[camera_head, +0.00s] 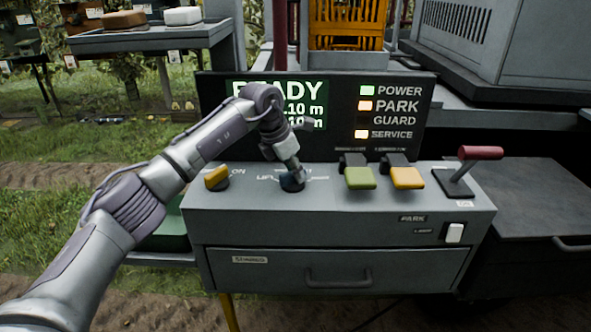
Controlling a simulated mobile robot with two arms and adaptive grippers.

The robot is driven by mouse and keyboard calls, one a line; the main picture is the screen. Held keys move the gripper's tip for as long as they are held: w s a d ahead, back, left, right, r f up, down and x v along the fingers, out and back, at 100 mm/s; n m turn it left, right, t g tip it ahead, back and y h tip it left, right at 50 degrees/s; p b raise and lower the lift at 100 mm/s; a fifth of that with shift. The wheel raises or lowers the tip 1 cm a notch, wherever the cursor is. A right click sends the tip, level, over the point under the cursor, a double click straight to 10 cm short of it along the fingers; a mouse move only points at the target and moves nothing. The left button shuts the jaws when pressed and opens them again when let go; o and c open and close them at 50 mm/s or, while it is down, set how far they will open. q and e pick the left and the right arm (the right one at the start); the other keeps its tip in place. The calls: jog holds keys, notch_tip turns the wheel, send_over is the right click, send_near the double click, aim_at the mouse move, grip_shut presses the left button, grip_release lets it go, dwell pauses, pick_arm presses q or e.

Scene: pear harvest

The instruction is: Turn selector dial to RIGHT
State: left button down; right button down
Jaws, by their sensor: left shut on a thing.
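The selector dial (291,186) is a small dark blue knob on the top of the grey control console, with white markings around it. My left gripper (292,178) comes down onto it from above, shut on the dial. The fingers and wrist cover most of the knob, so where it points cannot be told. The printed words beside it are partly hidden by my arm. My right gripper is not in view.
A yellow knob (216,178) sits left of the dial. Green (359,177) and yellow (406,178) levers, a red-handled lever (480,153) and a white switch (455,233) are to the right. A display panel (398,118) with lit POWER, PARK and SERVICE lamps stands behind.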

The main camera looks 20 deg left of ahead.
aim_at(286, 174)
pick_arm(q)
jog(key=shift+r, duration=0.1)
dwell(0.3)
jog(key=c, duration=1)
grip_release()
jog(key=shift+c, duration=0.2)
jog(key=v, duration=0.7)
jog(key=shift+a+r, duration=0.1)
jog(key=shift+r, duration=0.1)
jog(key=shift+f, duration=0.1)
